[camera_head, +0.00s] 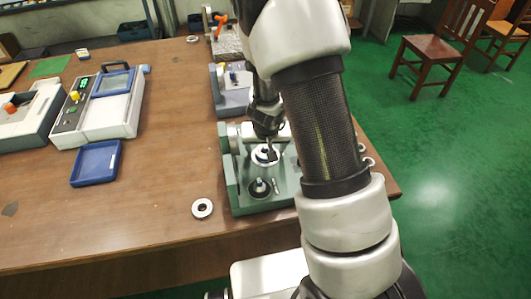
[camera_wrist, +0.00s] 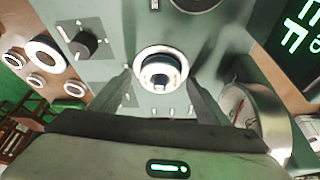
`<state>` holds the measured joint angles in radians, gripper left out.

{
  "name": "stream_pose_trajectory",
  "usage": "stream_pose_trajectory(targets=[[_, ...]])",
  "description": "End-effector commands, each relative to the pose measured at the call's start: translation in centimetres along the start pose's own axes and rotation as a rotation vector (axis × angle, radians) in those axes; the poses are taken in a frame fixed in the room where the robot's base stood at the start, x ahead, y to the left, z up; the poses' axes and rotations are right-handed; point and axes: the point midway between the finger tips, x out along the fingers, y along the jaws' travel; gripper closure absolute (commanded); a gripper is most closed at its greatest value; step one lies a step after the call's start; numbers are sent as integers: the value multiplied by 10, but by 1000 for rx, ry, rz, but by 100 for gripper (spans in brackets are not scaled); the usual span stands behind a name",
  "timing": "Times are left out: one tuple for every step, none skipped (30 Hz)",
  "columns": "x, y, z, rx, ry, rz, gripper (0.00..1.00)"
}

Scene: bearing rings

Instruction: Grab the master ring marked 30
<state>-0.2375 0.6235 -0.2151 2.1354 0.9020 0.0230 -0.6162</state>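A pale metal ring (camera_wrist: 162,56) sits around a shiny round post (camera_wrist: 160,75) on the grey-green fixture (camera_wrist: 115,20). My gripper (camera_wrist: 161,77) is open, with one finger on each side of this ring; I cannot tell whether either finger touches it. In the head view my gripper (camera_head: 270,148) points down over the green fixture (camera_head: 233,190), partly covering it. Several loose rings, including a larger one (camera_wrist: 45,52), lie on the table at the left of the wrist view. No number 30 is readable on any ring.
A single ring (camera_head: 202,208) lies on the wooden table (camera_head: 130,225) left of the fixture. A blue tray (camera_head: 96,163) and an instrument with a green display (camera_head: 100,110) stand further left. A round dial gauge (camera_wrist: 240,108) is close to the right finger. The table's front left is mostly clear.

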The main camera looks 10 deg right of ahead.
Motion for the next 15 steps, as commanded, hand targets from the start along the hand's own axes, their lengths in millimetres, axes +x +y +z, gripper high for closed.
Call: stream_pose_trajectory(targets=[[0,0,0,0,0,0,40],[0,0,0,0,0,0,45],[0,0,0,0,0,0,52],[0,0,0,0,0,0,57],[0,0,0,0,0,0,62],[0,0,0,0,0,0,68],[0,0,0,0,0,0,74],[0,0,0,0,0,0,79],[0,0,0,0,0,0,85],[-1,0,-1,0,2,0,86],[-1,0,-1,0,2,0,86],[-1,0,-1,0,2,0,86],[-1,0,-1,0,2,0,86],[-1,0,-1,0,2,0,86],[-1,0,-1,0,2,0,86]])
